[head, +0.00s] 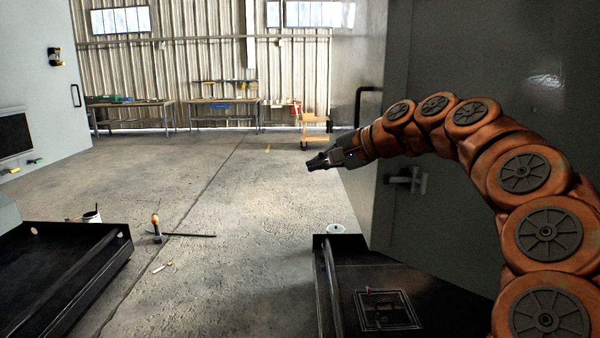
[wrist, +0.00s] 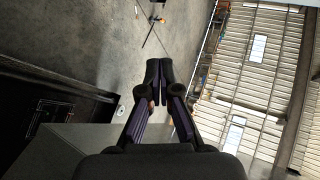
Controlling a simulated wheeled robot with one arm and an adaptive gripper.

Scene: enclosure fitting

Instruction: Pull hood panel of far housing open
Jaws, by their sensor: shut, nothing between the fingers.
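A large grey housing (head: 480,75) fills the right of the head view. A grey panel on it carries a metal lever handle (head: 406,180), and a black bar handle (head: 362,105) shows at its left edge, partly behind my arm. A pale housing (head: 35,70) stands at the far left with a black pull handle (head: 75,95). I cannot tell which is the far housing or which panel is its hood. My gripper (head: 318,163) is shut and empty, left of the grey housing and apart from both handles. The wrist view shows its fingertips (wrist: 158,80) together over open floor.
Black low trays stand at the lower left (head: 75,265) and lower right (head: 345,255). A hammer-like tool (head: 156,228), a rod (head: 190,235) and a white pot (head: 92,216) are on the floor. Workbenches (head: 220,112) and an orange cart (head: 315,128) stand behind. The middle floor is mostly clear.

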